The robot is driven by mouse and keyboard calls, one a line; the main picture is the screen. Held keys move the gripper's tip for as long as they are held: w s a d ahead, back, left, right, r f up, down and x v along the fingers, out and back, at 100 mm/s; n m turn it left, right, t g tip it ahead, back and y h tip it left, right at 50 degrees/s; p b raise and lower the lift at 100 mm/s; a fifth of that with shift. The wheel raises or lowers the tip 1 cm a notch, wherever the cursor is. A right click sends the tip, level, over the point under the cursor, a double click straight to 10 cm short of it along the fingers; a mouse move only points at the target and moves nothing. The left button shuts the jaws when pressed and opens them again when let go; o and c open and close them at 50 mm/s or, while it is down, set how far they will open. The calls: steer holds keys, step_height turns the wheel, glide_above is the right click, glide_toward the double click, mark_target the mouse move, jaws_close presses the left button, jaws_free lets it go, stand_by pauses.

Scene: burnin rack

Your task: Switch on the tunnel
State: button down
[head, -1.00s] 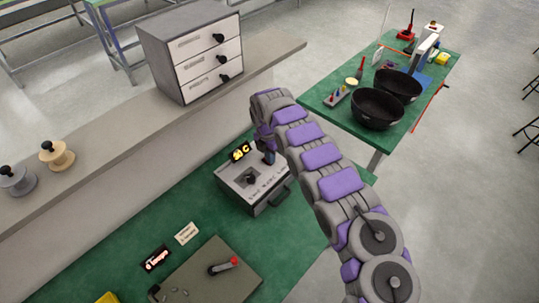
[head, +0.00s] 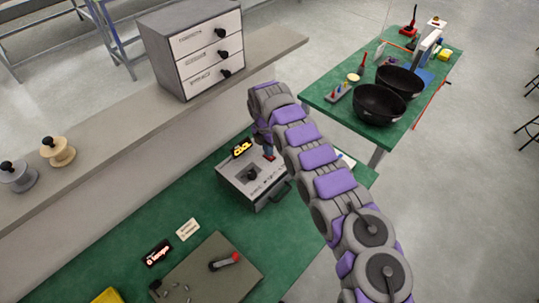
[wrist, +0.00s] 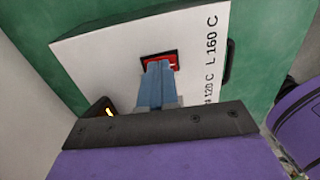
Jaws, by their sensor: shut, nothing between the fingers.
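In the head view my gripper (head: 268,154) points down at the box's far side.
A grey drawer cabinet (head: 170,60) and two spools (head: 57,151) stand on the ledge behind. A plate with a red-tipped lever (head: 215,280) and small signs (head: 156,252) lie at the front. A second green table with black bowls (head: 378,104) stands at the right.

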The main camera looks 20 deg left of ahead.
steer(key=r, duration=0.3)
steer(key=shift+a+r+p, duration=0.2)
steer(key=shift+r+p, duration=0.05)
steer(key=shift+p, duration=0.15)
steer(key=shift+s+d, duration=0.2)
steer(key=shift+s, duration=0.2)
steer(key=shift+s+d+r, duration=0.1)
steer(key=shift+s+d, duration=0.25)
steer(key=shift+d, duration=0.05)
steer(key=shift+s+d, duration=0.3)
steer(key=shift+s, duration=0.25)
steer(key=shift+s+d+r+p, duration=0.1)
steer(key=shift+s+d+p, duration=0.15)
steer(key=shift+s+d, duration=0.45)
steer(key=shift+s+d+r+p, duration=0.15)
steer(key=shift+s+d+p, duration=0.2)
steer(key=shift+s, duration=0.65)
steer(key=shift+s+d+r+p, duration=0.1)
steer(key=shift+s+d+p, duration=0.05)
steer(key=shift+s+d, duration=1)
steer(key=shift+s, duration=0.35)
steer(key=shift+s+d+r+p, duration=0.1)
steer(key=shift+s+d+p, duration=0.3)
steer(key=shift+s, duration=0.35)
steer(key=shift+s+d+p, duration=0.3)
steer(key=shift+s+d, duration=0.1)
steer(key=shift+s, duration=0.3)
steer(key=shift+s+d+r+p, duration=0.1)
steer(key=shift+s+d+p, duration=0.3)
steer(key=shift+s, duration=0.35)
